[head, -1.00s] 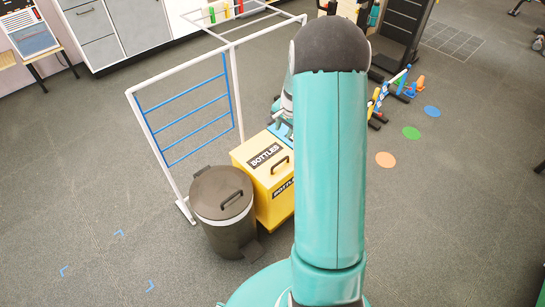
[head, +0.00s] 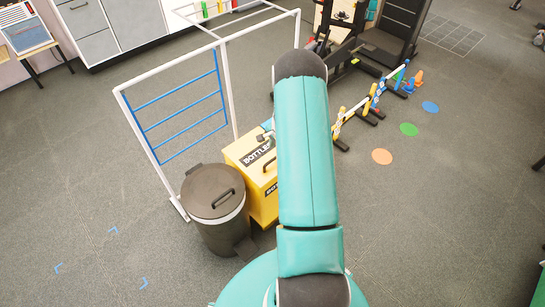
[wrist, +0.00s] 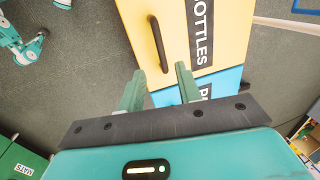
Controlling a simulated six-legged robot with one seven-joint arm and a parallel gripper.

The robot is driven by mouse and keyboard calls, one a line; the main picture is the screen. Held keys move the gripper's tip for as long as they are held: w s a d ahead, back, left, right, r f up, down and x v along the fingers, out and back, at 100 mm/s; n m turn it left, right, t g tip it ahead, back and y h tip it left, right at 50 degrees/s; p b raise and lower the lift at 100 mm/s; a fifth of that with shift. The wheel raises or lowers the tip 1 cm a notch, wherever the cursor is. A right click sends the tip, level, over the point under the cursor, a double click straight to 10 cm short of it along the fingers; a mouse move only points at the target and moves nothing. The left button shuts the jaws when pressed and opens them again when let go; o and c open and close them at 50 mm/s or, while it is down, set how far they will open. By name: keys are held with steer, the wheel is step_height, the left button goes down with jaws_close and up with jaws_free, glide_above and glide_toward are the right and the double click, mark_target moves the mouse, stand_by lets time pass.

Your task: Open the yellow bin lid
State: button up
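The yellow bin (head: 263,202) stands left of my arm in the head view, its lid shut, with a "BOTTLES" label and a black handle partly hidden by my arm. In the wrist view the yellow lid (wrist: 228,40) fills the upper middle, with the black bar handle (wrist: 157,44) on its left part. My gripper (wrist: 159,69) is open and empty. Its two green fingers are apart and point toward the handle, whose near end shows between and beyond the tips. I see no contact. My arm hides most of the gripper in the head view.
A dark round bin (head: 216,200) stands left of the yellow bin. A blue bin (wrist: 212,88) adjoins the yellow one. A white frame with blue bars (head: 182,115) stands behind the bins. Small hurdles (head: 372,103) stand at right. Floor at front left is open.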

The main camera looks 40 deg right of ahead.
mark_target(273, 160)
steer(key=f, duration=0.2)
steer(key=w+f, duration=0.1)
steer(key=f, duration=0.5)
steer(key=shift+w+f, duration=0.1)
steer(key=shift+w, duration=0.3)
steer(key=shift+c, duration=0.2)
jaws_close()
